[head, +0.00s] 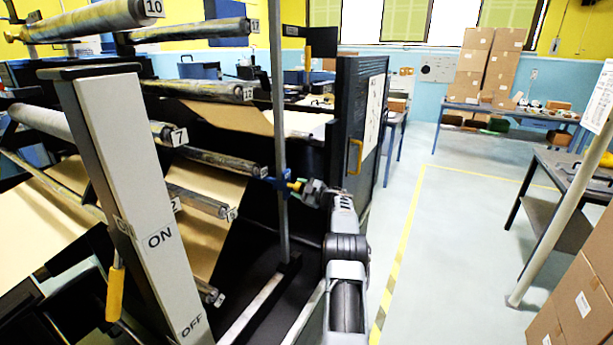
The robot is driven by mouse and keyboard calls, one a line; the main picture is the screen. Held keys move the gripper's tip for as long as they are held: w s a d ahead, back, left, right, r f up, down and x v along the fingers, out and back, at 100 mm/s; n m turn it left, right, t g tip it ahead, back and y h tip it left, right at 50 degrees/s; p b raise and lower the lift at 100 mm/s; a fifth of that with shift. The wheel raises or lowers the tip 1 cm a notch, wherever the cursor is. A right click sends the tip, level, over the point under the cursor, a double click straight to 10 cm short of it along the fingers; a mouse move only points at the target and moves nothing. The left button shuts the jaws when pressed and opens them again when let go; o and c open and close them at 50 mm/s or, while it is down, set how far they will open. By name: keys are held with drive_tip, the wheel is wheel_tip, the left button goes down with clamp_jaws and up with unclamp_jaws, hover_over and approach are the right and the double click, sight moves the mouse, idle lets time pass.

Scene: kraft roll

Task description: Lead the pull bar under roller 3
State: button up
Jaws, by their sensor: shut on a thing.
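My gripper (307,190) is at the right side of the roller frame, shut on a small yellow grip (296,186) with a blue piece (275,182) beside it. This looks like the end of the pull bar; the rest of the bar is hidden behind the upright post and rollers. Brown kraft paper (205,235) hangs between the rollers. A low roller (208,292) has a plate too small to read. I cannot tell which roller is number 3.
A grey upright post (280,120) stands right at the gripper. A pale ON/OFF column (135,190) with a yellow lever (115,290) blocks part of the rollers. A dark cabinet door (355,130) stands behind my arm. The floor (460,260) to the right is clear.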

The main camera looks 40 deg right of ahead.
drive_tip(key=shift+w+d+r+p, duration=0.2)
drive_tip(key=shift+d+r+p, duration=0.2)
drive_tip(key=shift+r, duration=0.2)
drive_tip(key=shift+d, duration=0.1)
drive_tip(key=shift+r, duration=0.15)
idle(0.3)
